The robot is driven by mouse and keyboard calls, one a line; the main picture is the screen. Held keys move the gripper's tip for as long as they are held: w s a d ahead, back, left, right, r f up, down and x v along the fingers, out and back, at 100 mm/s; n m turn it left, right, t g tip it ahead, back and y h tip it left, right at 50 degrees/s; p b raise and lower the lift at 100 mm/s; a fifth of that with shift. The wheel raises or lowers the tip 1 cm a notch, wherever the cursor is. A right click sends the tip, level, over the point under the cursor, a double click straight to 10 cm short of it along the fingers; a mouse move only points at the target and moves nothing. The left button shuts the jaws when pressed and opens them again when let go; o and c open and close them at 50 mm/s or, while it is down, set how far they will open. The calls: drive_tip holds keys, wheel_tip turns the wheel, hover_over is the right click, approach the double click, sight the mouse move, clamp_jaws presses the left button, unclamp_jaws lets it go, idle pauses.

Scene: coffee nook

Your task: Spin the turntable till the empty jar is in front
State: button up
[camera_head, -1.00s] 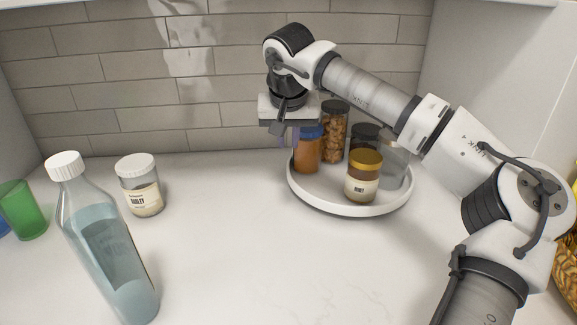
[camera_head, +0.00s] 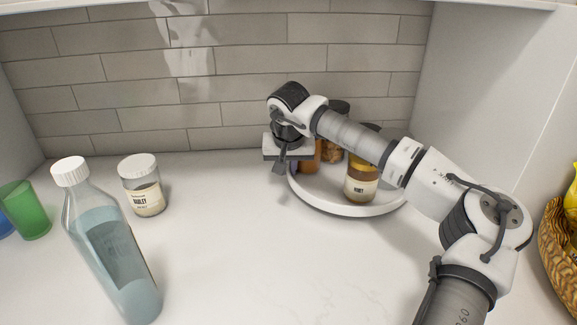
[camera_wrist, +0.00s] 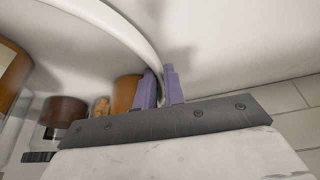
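The white round turntable (camera_head: 335,205) stands near the back wall and carries several jars. A honey jar (camera_head: 361,188) stands at its front right, an orange-filled jar (camera_head: 309,160) at its left beside my gripper. A nut jar (camera_head: 335,150) stands at the back. A clear, empty-looking jar, seen earlier at the turntable's right, is hidden behind my arm. My gripper (camera_head: 287,170) is low at the turntable's left edge. In the wrist view its purple fingers (camera_wrist: 160,90) are close together, one on each side of the turntable's rim (camera_wrist: 128,28).
A barley jar (camera_head: 145,190), a tall bottle (camera_head: 112,255) and a green cup (camera_head: 24,212) stand on the left. A wicker basket (camera_head: 560,235) is at the right edge. The counter in front of the turntable is clear.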

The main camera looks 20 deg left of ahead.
clamp_jaws()
drive_tip(key=shift+w, duration=0.1)
drive_tip(key=shift+w+a+r+m+h+p, duration=0.1)
drive_tip(key=shift+w+a+m+h+p, duration=0.15)
drive_tip(key=shift+w+m, duration=0.4)
drive_tip(key=shift+w+a+m+h+p, duration=0.15)
drive_tip(key=shift+w+a+m, duration=0.25)
drive_tip(key=shift+w, duration=0.3)
drive_tip(key=shift+w+m+h, duration=0.3)
drive_tip(key=shift+w+m, duration=0.45)
drive_tip(key=shift+w, duration=0.2)
drive_tip(key=shift+w+a+r+m+h+p, duration=0.1)
drive_tip(key=shift+w+m+h+p, duration=0.4)
drive_tip(key=shift+w+m+p, duration=0.95)
drive_tip(key=w+p, duration=0.1)
drive_tip(key=w+m+p, duration=0.1)
drive_tip(key=w+m+h+p, duration=0.1)
drive_tip(key=w, duration=0.1)
drive_tip(key=shift+d, duration=0.4)
drive_tip(key=shift+w+d+m+g+h+p, duration=0.2)
drive_tip(key=shift+w+d+m+p, duration=0.1)
drive_tip(key=shift+w+m+p, duration=0.4)
drive_tip(key=shift+w+d+m+g+h+p, duration=0.1)
drive_tip(key=shift+w+d+m+g+p, duration=0.15)
drive_tip(key=shift+w+m+p, duration=0.45)
drive_tip(key=shift+d+f, duration=0.1)
drive_tip(key=shift+f, duration=0.1)
